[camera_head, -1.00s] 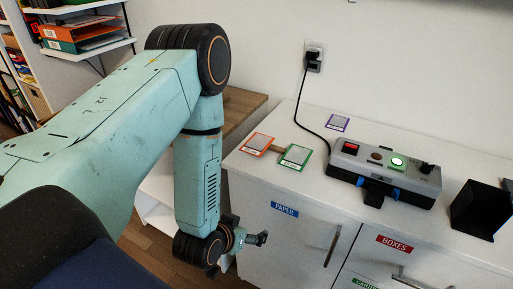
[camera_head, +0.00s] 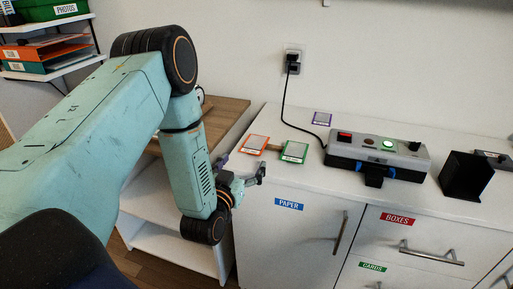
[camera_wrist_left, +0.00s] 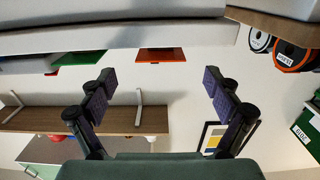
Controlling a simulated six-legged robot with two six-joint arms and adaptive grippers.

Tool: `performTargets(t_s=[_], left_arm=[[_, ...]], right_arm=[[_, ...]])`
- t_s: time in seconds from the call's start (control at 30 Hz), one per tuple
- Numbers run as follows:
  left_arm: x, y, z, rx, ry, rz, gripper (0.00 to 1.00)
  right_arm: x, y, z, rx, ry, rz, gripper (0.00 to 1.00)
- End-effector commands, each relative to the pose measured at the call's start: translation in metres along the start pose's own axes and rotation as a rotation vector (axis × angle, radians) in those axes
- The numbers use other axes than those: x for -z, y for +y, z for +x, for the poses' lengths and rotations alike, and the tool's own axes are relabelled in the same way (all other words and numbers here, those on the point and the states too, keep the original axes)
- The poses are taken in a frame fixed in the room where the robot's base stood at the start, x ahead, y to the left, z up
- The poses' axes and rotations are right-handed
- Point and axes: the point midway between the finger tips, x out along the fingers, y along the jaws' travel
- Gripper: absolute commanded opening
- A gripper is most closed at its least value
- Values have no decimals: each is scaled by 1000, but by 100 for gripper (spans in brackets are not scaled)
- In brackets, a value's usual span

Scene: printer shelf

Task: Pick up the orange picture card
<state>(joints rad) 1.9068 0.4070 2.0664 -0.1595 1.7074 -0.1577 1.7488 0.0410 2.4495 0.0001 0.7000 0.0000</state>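The orange picture card (camera_head: 253,144) lies on the white cabinet top near its left front edge. It also shows as an orange strip in the left wrist view (camera_wrist_left: 160,54), above the gap between my fingers. My left gripper (camera_head: 243,170) is open and empty, in front of the cabinet edge and a little below the orange card, apart from it. The left wrist view shows its two fingers (camera_wrist_left: 158,85) spread wide. My right gripper is not in view.
A green card (camera_head: 294,152) lies right of the orange one, and a purple card (camera_head: 322,118) lies farther back. A grey button box (camera_head: 376,155) and a black holder (camera_head: 467,177) stand to the right. A wooden surface (camera_head: 222,118) is at the left.

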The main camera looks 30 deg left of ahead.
Motion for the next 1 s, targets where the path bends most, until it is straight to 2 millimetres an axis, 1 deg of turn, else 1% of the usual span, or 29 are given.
performTargets(t_s=[0.13,0.23,0.47,0.6,0.7,0.83,1.0], left_arm=[[6,-3,6,11,28,1,90],[6,-2,14,14,31,1,90],[5,0,40,15,30,2,90],[1,4,61,14,30,1,90],[1,3,74,14,29,1,90],[2,3,81,13,26,1,90],[2,2,81,12,25,0,90]], right_arm=[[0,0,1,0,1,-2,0],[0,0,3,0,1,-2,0],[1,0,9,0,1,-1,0],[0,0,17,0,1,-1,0],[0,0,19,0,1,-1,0],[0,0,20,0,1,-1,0],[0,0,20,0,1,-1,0]])
